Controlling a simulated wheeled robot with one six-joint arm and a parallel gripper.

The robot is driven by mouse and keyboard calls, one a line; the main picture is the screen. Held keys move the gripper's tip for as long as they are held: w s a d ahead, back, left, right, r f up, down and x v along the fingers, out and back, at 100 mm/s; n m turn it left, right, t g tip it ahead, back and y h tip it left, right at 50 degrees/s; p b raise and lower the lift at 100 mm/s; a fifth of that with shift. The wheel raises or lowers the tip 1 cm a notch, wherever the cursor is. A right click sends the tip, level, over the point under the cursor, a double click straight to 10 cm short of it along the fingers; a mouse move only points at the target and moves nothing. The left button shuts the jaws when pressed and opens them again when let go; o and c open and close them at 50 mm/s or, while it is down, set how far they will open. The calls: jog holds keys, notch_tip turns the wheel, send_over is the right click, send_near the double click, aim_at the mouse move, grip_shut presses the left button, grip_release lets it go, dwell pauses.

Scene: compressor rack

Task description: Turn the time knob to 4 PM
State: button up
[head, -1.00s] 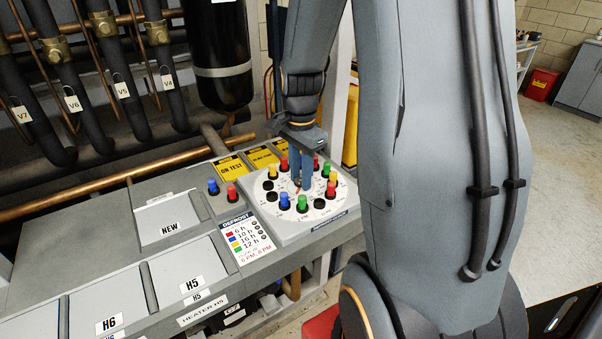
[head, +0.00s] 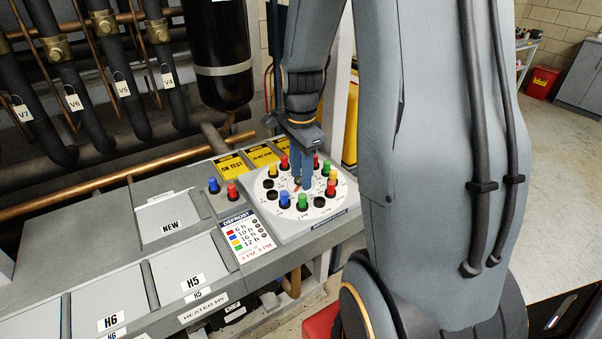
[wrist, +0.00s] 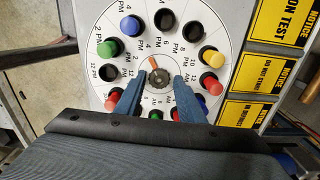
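The time knob (wrist: 160,80) is a small dark round knob with an orange-brown pointer, at the middle of a white round dial (wrist: 232,50). In the wrist view its pointer aims up and slightly left, toward the printed 4 PM and 6 PM labels; the exact mark is hard to tell. My gripper (wrist: 160,77) is open, with one blue finger on each side of the knob. Whether the fingers touch it cannot be told. In the head view my gripper (head: 301,177) reaches down over the dial (head: 263,202) and hides much of the knob.
Red, green, blue, yellow and black pegs ring the dial, including a blue peg (head: 284,200) and a green peg (head: 302,202), close around my fingers. Yellow notice plates (head: 232,166) lie behind. A DEFROST legend (head: 243,238) is at the front left. Pipes stand at the back left.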

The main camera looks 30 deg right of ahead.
jog(key=shift+o, duration=0.8)
jog(key=shift+r+b, duration=1)
jog(key=shift+r, duration=2.9)
jog(key=shift+s, duration=0.1)
